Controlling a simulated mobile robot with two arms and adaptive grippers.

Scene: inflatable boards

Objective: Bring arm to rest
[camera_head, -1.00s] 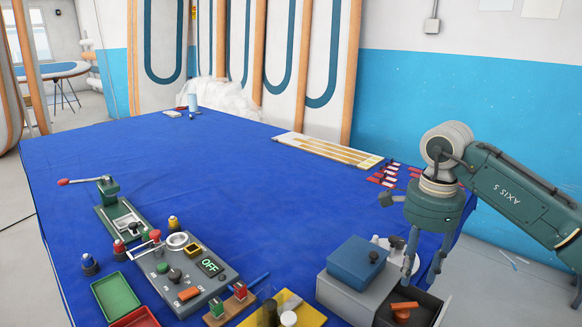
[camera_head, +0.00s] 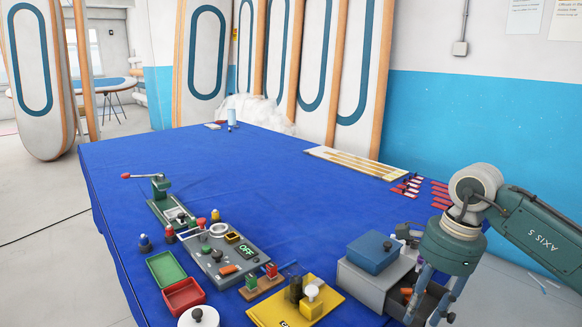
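My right arm comes in from the right edge. Its gripper (camera_head: 428,296) points down at the right front of the blue table (camera_head: 250,185), over the open drawer (camera_head: 398,300) of a grey box (camera_head: 362,283). The two fingers stand apart, with no object visible between them. An orange-handled item (camera_head: 406,292) lies in the drawer beside the fingers. The fingertips are low in the picture, and I cannot tell whether they touch anything. My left gripper and arm do not show.
A blue lidded box (camera_head: 373,252) sits on the grey box. A control panel (camera_head: 228,252) reading OFF, a green tray (camera_head: 166,268), a red tray (camera_head: 184,295) and a yellow board (camera_head: 292,306) crowd the front. Red clips (camera_head: 408,186) lie at right. The table's middle is clear.

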